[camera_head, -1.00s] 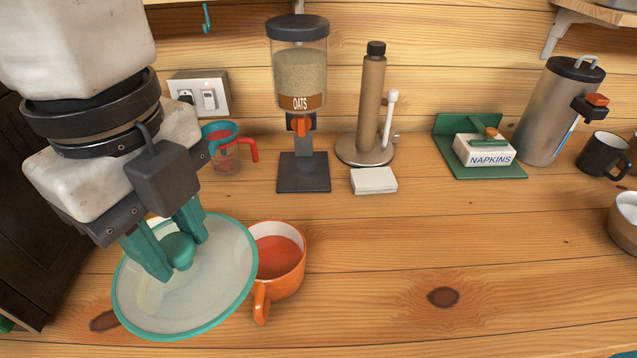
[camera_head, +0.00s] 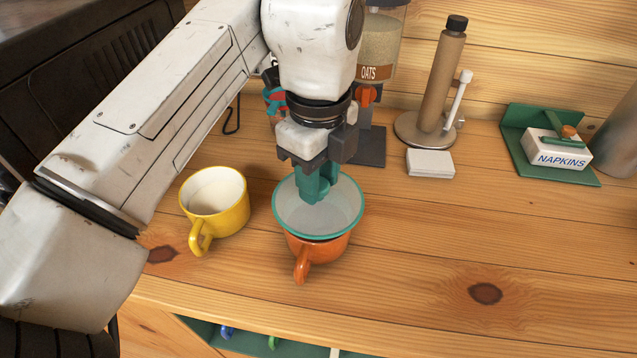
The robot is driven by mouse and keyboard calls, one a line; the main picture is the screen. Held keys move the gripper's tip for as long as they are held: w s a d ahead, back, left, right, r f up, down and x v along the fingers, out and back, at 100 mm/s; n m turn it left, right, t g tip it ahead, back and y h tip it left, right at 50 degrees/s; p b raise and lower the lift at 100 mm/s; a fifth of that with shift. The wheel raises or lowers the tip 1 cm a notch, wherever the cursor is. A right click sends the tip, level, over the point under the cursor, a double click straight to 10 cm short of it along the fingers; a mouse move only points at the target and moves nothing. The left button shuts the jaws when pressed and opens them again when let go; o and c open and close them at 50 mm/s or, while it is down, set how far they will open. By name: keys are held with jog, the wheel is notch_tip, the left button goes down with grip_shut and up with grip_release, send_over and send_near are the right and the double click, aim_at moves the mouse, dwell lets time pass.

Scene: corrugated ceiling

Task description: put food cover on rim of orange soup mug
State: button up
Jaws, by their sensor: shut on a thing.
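The food cover (camera_head: 338,217) is a translucent disc with a teal rim and a teal knob. My gripper (camera_head: 316,192) is shut on its knob, and the fingers hide most of the knob. The orange soup mug (camera_head: 318,250) stands upright on the wooden counter, its handle towards the front. The cover is directly over the mug's mouth, close to level, and hides the rim and the soup. I cannot tell whether the cover touches the rim or is slightly above it.
A yellow mug (camera_head: 229,214) stands just left of the orange one, below my arm. The oats dispenser (camera_head: 377,45), paper towel holder (camera_head: 437,85), white block (camera_head: 430,163) and napkin box (camera_head: 557,150) stand behind. The counter (camera_head: 420,260) to the right is clear.

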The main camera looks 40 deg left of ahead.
jog(key=shift+f, duration=1)
jog(key=shift+f, duration=0.35)
jog(key=o, duration=1)
jog(key=shift+o, duration=0.2)
jog(key=shift+r, duration=0.15)
jog(key=shift+r, duration=0.3)
notch_tip(320, 180, up, 12)
jog(key=p, duration=1)
jog(key=shift+p, duration=0.3)
jog(key=shift+f, duration=0.1)
